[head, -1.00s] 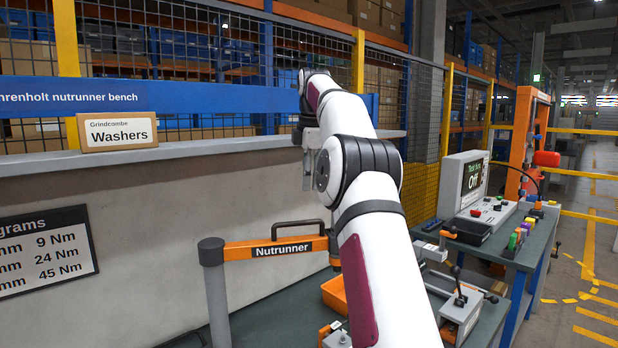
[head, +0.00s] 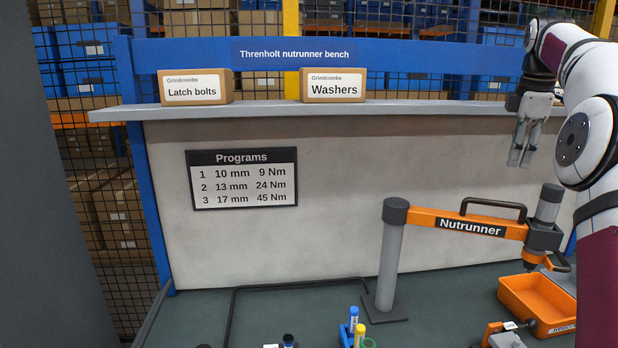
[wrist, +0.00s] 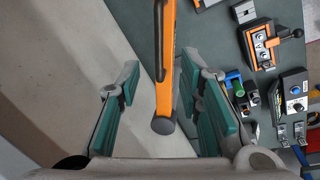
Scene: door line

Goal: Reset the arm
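My gripper (head: 521,148) hangs pointing down at the right of the head view, in front of the bench's back panel and above the Nutrunner. In the wrist view my gripper (wrist: 158,82) shows its two teal-padded fingers well apart, with nothing held. The orange Nutrunner arm (wrist: 165,60) passes below the gap between them, seemingly apart from the fingers. My white arm enters from the right edge of the head view, bent at the elbow, and its base is out of view.
The orange Nutrunner arm (head: 425,217) on its grey post stands below my gripper. An orange bin (head: 522,298) sits under it. Boxes of latch bolts (head: 194,88) and washers (head: 333,86) stand on the shelf (head: 250,109). The bench's left part is mostly clear.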

